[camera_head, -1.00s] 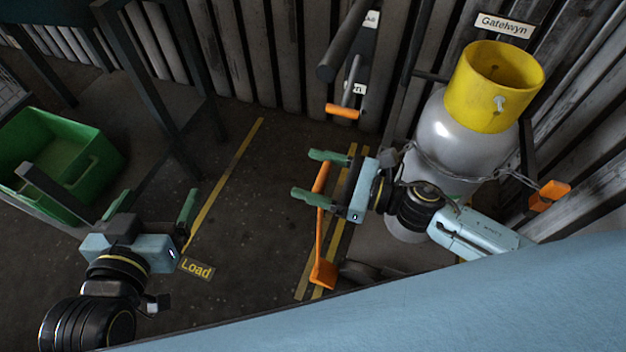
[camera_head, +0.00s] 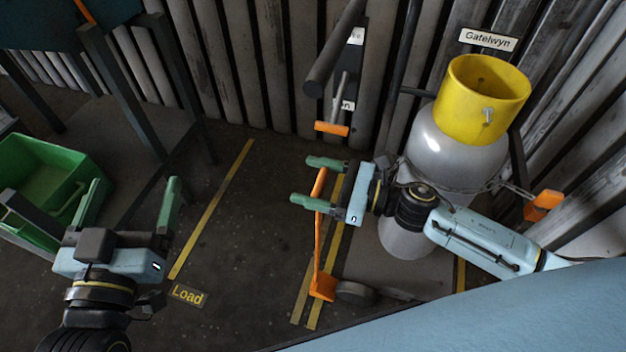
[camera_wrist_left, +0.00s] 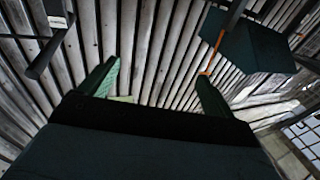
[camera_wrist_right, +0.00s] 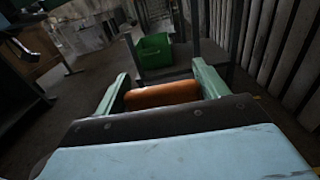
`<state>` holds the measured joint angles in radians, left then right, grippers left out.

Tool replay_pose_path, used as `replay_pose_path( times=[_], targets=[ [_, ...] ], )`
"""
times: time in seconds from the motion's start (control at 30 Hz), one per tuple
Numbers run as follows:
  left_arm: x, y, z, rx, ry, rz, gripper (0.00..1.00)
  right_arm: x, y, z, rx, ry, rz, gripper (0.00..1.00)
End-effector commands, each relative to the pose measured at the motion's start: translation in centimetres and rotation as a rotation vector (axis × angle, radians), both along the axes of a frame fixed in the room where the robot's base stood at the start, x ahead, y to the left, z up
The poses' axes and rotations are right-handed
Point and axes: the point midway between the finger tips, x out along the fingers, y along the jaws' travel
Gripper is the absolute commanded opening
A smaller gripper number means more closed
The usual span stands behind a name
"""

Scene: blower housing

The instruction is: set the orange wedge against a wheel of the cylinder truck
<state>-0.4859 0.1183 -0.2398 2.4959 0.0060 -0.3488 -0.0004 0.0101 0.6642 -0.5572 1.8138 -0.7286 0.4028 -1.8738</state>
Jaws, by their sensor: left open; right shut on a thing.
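The orange wedge (camera_head: 322,287) stands on the floor at the lower end of a thin orange rod. It is just left of a dark wheel (camera_head: 355,293) of the cylinder truck (camera_head: 400,270); I cannot tell if they touch. My right gripper (camera_head: 322,181) is shut on the orange grip at the rod's top, seen in the right wrist view as an orange bar (camera_wrist_right: 162,95) between the fingers. The truck carries a grey cylinder (camera_head: 440,150) with a yellow collar (camera_head: 485,100); my right arm hides part of it. My left gripper (camera_head: 130,205) is open and empty.
A green crate (camera_head: 45,170) is at the left beside a dark-legged table (camera_head: 115,75). A bar with an orange end (camera_head: 332,129) hangs by the corrugated wall. A "Load" floor label (camera_head: 187,294) lies beside yellow lines.

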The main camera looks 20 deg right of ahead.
Motion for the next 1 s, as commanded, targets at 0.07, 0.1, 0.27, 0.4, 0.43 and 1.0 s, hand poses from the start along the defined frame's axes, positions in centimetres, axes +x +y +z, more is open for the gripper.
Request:
replay_pose_path(
  times=[0.07, 0.1, 0.27, 0.4, 0.43, 1.0],
  targets=[
    [0.0, -0.1, 0.3, -0.006, -0.018, -0.002, 0.89, -0.1, -0.1, 0.0, 0.002, -0.003, 0.001, 0.12],
    [0.0, -0.1, 0.5, -0.009, -0.030, -0.002, 0.89, -0.1, -0.2, 0.0, 0.002, -0.003, 0.001, 0.12],
    [-0.2, -0.2, 1.5, -0.028, -0.088, -0.006, 0.89, -0.3, -0.5, -0.2, 0.002, -0.001, 0.001, 0.12],
    [-0.3, -0.3, 2.2, -0.042, -0.134, -0.009, 0.89, -0.5, -0.7, -0.4, 0.002, -0.001, 0.001, 0.12],
    [-0.3, -0.3, 2.4, -0.045, -0.144, -0.009, 0.89, -0.6, -0.8, -0.4, 0.002, -0.001, 0.001, 0.12],
    [-1.4, -0.5, 5.3, -0.110, -0.350, -0.020, 0.89, -1.5, -2.2, -1.4, -0.002, 0.001, 0.000, 0.12]
  ],
)
